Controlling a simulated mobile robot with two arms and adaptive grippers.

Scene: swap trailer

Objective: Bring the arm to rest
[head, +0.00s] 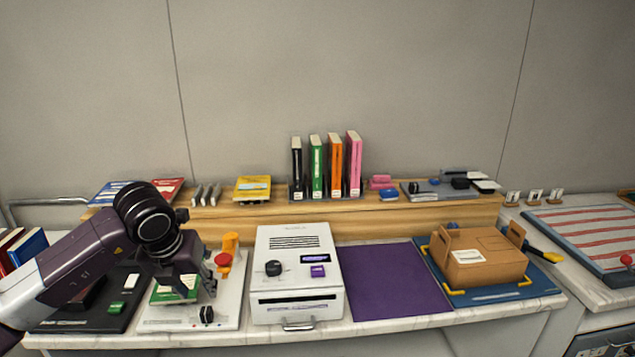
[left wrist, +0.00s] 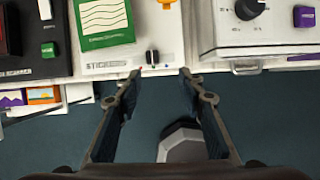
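My left arm comes in from the left in the head view. Its dark gripper (head: 190,278) hangs over the front part of a white machine (head: 225,313). In the left wrist view the two fingers of the left gripper (left wrist: 159,73) stand wide apart with nothing between them. Their tips appear near the front edge of the white machine (left wrist: 97,66), which is marked "STICK...". A green and white item (left wrist: 102,20) lies on that machine, beyond the fingertips. In the head view my gripper partly covers this item (head: 170,294). My right gripper is not in view.
A white box with a dial (head: 298,250) stands right of the machine, then a purple mat (head: 390,280) and a cardboard box (head: 485,258) on a blue tray. A black device (head: 110,312) sits left. Upright books (head: 335,165) stand on the wooden shelf (head: 330,217).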

